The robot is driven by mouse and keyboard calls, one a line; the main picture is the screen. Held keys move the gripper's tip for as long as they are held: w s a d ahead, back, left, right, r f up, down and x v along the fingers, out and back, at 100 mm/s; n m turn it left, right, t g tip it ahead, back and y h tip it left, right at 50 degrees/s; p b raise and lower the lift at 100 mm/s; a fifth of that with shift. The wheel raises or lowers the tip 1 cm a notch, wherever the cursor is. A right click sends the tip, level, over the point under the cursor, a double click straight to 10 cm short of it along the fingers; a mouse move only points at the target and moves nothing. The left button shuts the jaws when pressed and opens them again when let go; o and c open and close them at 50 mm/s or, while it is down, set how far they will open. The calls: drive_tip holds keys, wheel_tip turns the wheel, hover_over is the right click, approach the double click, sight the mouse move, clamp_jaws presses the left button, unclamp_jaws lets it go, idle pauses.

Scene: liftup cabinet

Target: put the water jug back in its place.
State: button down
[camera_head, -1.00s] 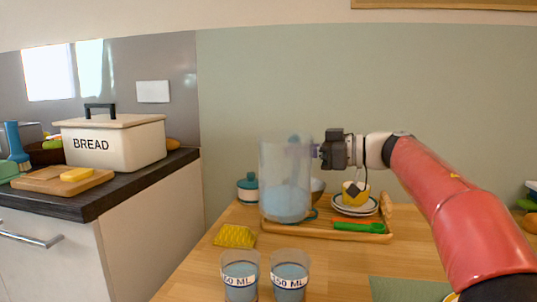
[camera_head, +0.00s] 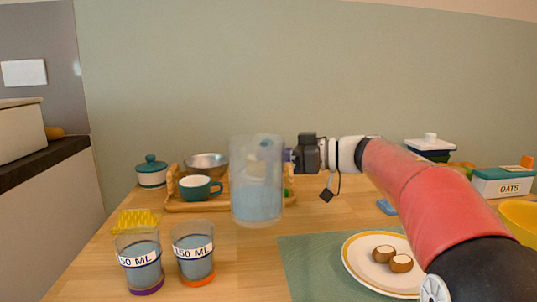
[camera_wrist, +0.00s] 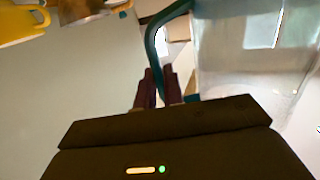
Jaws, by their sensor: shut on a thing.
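The water jug (camera_head: 257,180) is a tall clear vessel with bluish water in its lower part. It is held upright in the air, in front of the wooden tray. My gripper (camera_head: 290,155) is at the jug's right side in the head view. In the wrist view my gripper (camera_wrist: 155,88) has its dark fingers at the teal handle (camera_wrist: 160,40), shut on it. The clear jug body (camera_wrist: 250,55) fills the right of that view. The jug's base appears clear of the table, though the exact gap is hard to judge.
Behind the jug are a wooden tray (camera_head: 190,207) with a teal cup (camera_head: 200,188), and a lidded pot (camera_head: 151,172). A plate with food (camera_head: 365,262) lies on a green mat (camera_head: 300,262).

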drive_tip(key=shift+r+p, duration=0.2)
drive_tip(key=shift+p, duration=0.2)
drive_tip(key=shift+f, duration=0.15)
wheel_tip(320, 180, down, 8)
drive_tip(key=b, duration=0.1)
drive_tip(key=shift+b, duration=0.4)
drive_tip(key=shift+f, duration=0.5)
drive_tip(key=c, duration=1.7)
unclamp_jaws()
